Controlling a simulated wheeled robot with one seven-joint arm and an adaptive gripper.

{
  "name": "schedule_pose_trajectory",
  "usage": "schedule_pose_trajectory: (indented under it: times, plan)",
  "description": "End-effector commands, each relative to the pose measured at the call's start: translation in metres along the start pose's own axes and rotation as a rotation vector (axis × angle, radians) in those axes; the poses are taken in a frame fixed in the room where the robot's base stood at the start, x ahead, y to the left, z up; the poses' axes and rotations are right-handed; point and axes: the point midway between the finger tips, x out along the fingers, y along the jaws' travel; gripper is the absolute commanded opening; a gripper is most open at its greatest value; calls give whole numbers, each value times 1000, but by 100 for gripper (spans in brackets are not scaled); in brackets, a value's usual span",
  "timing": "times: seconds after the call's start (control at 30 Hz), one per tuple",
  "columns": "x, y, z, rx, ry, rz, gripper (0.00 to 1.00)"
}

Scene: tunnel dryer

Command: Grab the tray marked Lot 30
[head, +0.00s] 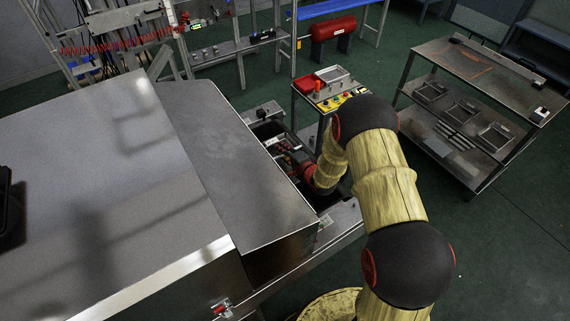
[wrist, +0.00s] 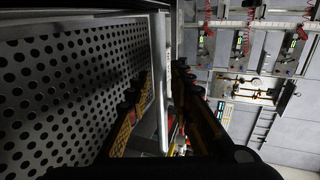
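A perforated metal tray (wrist: 70,85) fills the left of the wrist view, with a pale metal rim (wrist: 162,75) along its right side. No lot marking can be read, so I cannot tell which lot it is. My gripper (wrist: 165,85) has its two dark and yellow fingers apart. One is in front of the perforated face and the other is beyond the rim, with the rim between them. A gap shows beside the right finger. In the head view my gripper (head: 293,160) reaches into the dark opening at the dryer's end, where the tray is mostly hidden.
The dryer's sheet-metal housing (head: 130,170) fills the left, with its sloping hood (head: 235,150) beside my arm. A control stand (head: 338,93) with a red box stands just behind the opening. A steel table (head: 480,70) with a lower shelf is at right. Green floor between is clear.

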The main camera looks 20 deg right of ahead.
Motion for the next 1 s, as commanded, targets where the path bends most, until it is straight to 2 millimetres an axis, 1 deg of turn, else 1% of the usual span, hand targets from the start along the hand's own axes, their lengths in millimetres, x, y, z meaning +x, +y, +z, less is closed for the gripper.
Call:
schedule_pose_trajectory:
  times: [0.03, 0.1, 0.37, 0.77, 1.0]
  plan:
    - [7, 1, 1, -1, -1, -2, 22]
    - [12, 0, 0, 0, 0, 0, 22]
    - [14, -1, 0, 0, 1, 0, 22]
    - [14, -1, 0, 0, 1, 0, 0]
    - [14, 0, 0, 0, 1, 1, 0]
